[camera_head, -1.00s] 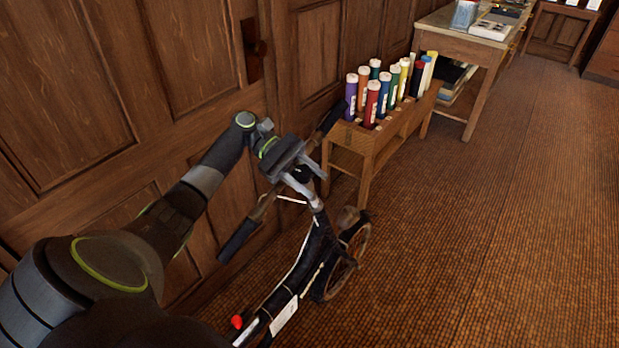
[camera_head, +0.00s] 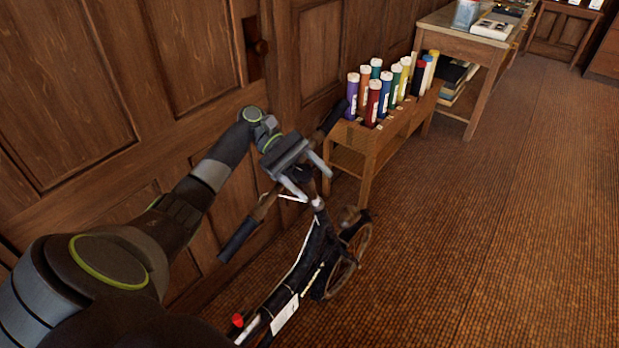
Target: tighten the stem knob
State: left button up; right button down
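A dark scooter or folding bike (camera_head: 318,262) stands near the wooden wall, with its handlebar turned across it. One handlebar grip (camera_head: 238,240) points to the lower left and the other (camera_head: 333,117) to the upper right. At the top of the stem, a small dark round part (camera_head: 303,174), seemingly the stem knob, is partly hidden by my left gripper. My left gripper (camera_head: 317,185) is over the stem top, its two fingers apart, one on each side of the dark part. Whether they touch it cannot be told. My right gripper is not in view.
A wooden stand (camera_head: 365,145) with several coloured tubes is just beyond the handlebar. A wooden desk (camera_head: 455,40) is farther back. A panelled wall (camera_head: 180,60) with a handle lies close on the left. The brown floor (camera_head: 500,220) on the right is clear.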

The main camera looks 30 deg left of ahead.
aim_at(296, 167)
pick_arm(q)
jog(key=b+v, duration=0.1)
jog(key=v, duration=0.5)
jog(key=shift+a+b, duration=0.25)
jog(key=shift+b, duration=0.1)
jog(key=shift+w+a+r, duration=0.1)
jog(key=shift+a+r, duration=0.1)
jog(key=shift+a, duration=0.25)
jog(key=shift+r, duration=0.15)
